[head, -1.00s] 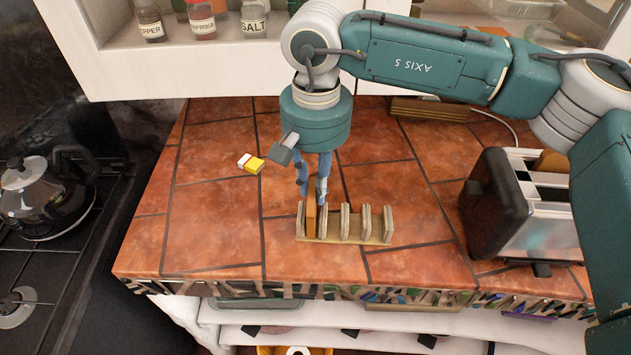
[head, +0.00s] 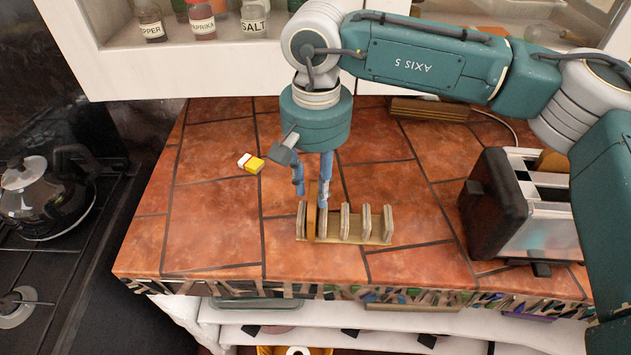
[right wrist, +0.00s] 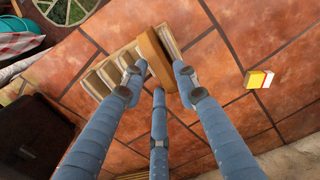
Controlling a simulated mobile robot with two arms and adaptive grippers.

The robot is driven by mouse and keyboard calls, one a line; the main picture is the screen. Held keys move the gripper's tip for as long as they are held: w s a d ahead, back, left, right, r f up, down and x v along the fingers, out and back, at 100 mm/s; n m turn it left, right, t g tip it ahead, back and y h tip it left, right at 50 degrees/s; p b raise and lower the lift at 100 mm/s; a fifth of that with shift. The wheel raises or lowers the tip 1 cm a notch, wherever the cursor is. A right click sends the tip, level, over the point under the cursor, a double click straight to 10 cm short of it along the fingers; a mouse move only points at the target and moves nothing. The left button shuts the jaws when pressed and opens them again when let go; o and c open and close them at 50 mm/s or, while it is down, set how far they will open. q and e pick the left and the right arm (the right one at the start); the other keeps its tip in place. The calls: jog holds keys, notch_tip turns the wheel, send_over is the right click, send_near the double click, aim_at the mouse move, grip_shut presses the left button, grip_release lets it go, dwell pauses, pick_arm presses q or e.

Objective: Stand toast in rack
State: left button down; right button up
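A brown slice of toast (head: 311,217) stands upright in the wooden toast rack (head: 356,239), in the slot between the two leftmost dividers. The toast (right wrist: 157,58) and rack (right wrist: 104,79) also show in the right wrist view. My right gripper (head: 311,194) is just above the toast, pointing down. Its fingers (right wrist: 158,80) are spread around the slice, with small gaps visible beside it, and look open. The other slots of the rack are empty. Another brown slice (head: 552,162) shows at the toaster (head: 520,205) on the right. My left gripper is not in view.
A small yellow-and-white block (head: 252,163) lies left of the gripper. A wooden board (head: 430,108) lies at the back. The tiled counter left of the rack is clear.

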jog(key=shift+o, duration=0.3)
jog(key=o, duration=0.5)
jog(key=shift+r, duration=0.1)
notch_tip(320, 180, up, 12)
jog(key=shift+f, duration=0.1)
dwell(0.3)
